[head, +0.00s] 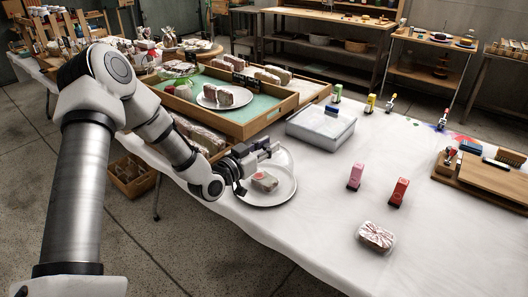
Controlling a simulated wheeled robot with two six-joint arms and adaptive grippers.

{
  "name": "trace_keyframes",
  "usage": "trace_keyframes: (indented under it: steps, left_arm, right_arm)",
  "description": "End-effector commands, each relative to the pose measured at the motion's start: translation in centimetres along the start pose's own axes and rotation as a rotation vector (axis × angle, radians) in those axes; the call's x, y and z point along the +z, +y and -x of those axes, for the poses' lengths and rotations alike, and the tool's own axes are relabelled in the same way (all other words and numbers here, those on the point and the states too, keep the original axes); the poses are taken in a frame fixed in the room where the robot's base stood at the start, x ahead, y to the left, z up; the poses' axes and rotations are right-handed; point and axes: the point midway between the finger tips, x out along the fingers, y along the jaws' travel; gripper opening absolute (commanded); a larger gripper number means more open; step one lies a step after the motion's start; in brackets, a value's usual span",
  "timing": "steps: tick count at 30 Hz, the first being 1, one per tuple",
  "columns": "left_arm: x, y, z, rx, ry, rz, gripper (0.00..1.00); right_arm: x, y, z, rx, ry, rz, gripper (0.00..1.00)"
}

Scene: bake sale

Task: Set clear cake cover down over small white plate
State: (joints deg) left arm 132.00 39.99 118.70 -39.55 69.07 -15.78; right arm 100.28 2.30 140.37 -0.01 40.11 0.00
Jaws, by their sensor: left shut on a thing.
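My left gripper (264,150) is shut on the top of the clear cake cover (287,165), near the table's front edge. The see-through dome is over the small white plate (269,205), with a reddish-topped cake piece (264,182) inside. The cover looks upright. Its lower rim is hard to make out, so I cannot tell whether it touches the plate. The gripper's fingers partly hide the dome's top. My right gripper is not in view.
A wooden tray (243,131) with another plate of cake stands behind. The cloth right of the plate is clear.

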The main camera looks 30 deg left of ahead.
Motion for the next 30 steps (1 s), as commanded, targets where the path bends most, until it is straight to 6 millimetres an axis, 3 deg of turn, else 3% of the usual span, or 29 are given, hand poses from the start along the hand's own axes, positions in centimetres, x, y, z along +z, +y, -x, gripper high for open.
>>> trace_keyframes:
  steps: [5,11,21,22,24,30]
  left_arm:
    - [0.6,-1.8,-0.8,0.000,-0.002,0.000,0.00]
    - [3.7,-1.8,-0.8,0.001,-0.004,-0.001,0.00]
    - [4.2,-1.8,-0.8,0.001,0.000,0.001,0.00]
    - [4.2,-1.8,-0.8,0.001,-0.001,0.001,0.30]
    - [4.1,-1.8,-0.8,0.001,-0.001,0.001,0.51]
    - [4.1,-1.8,-0.8,0.001,-0.001,0.000,0.51]
  right_arm:
    - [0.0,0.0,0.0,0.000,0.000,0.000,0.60]
    - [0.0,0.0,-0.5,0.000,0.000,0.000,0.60]
    - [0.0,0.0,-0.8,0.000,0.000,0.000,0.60]
    - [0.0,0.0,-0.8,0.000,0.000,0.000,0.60]
    - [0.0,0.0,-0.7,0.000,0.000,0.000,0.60]
    - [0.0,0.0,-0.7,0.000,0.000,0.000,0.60]
